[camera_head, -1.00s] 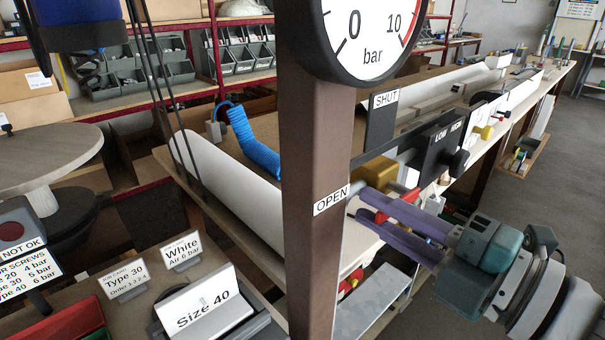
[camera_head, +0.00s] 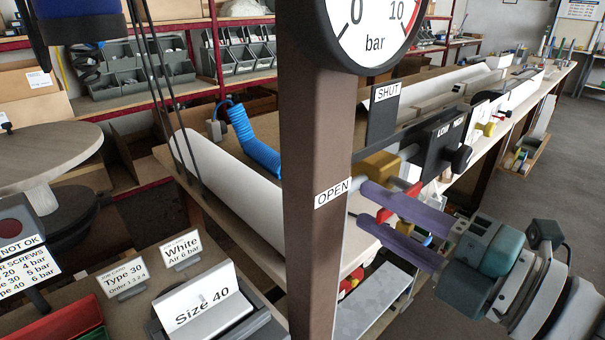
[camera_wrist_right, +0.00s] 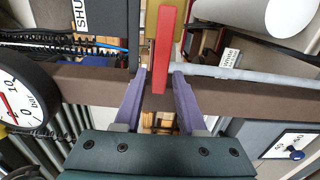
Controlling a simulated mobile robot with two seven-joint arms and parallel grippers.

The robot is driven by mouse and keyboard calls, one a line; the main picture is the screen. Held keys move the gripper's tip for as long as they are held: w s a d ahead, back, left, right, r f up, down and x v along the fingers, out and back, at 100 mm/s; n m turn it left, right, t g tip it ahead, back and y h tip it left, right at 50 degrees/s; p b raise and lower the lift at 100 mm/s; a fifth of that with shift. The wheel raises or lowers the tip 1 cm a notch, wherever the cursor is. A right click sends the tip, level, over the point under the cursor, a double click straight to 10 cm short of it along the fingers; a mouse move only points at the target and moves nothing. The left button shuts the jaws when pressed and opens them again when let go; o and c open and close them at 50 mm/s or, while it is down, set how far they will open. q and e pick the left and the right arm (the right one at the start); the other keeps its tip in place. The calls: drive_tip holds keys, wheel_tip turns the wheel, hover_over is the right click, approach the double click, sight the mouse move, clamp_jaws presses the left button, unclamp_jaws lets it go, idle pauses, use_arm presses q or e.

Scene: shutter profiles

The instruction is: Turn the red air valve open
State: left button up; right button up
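The air valve has a yellow body (camera_head: 380,165) and a red handle (camera_head: 384,215), beside the brown post at the bench edge. My right gripper (camera_head: 366,206) comes in from the right with its purple fingers apart. The upper finger covers part of the handle. In the right wrist view, the red handle (camera_wrist_right: 163,45) reaches down between the two fingertips (camera_wrist_right: 160,78), with a gap on each side. The fingers are open and not closed on it. An OPEN label (camera_head: 332,192) is on the post and a SHUT label (camera_head: 387,92) is above.
A black LOW/HIGH box (camera_head: 440,145) stands right behind the valve. A grey pipe (camera_wrist_right: 240,73) runs beside the right finger.

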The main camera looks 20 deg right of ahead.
drive_tip(key=shift+o, duration=0.6)
drive_tip(key=b+v, duration=0.2)
drive_tip(key=v, duration=0.8)
drive_tip(key=shift+b, duration=0.3)
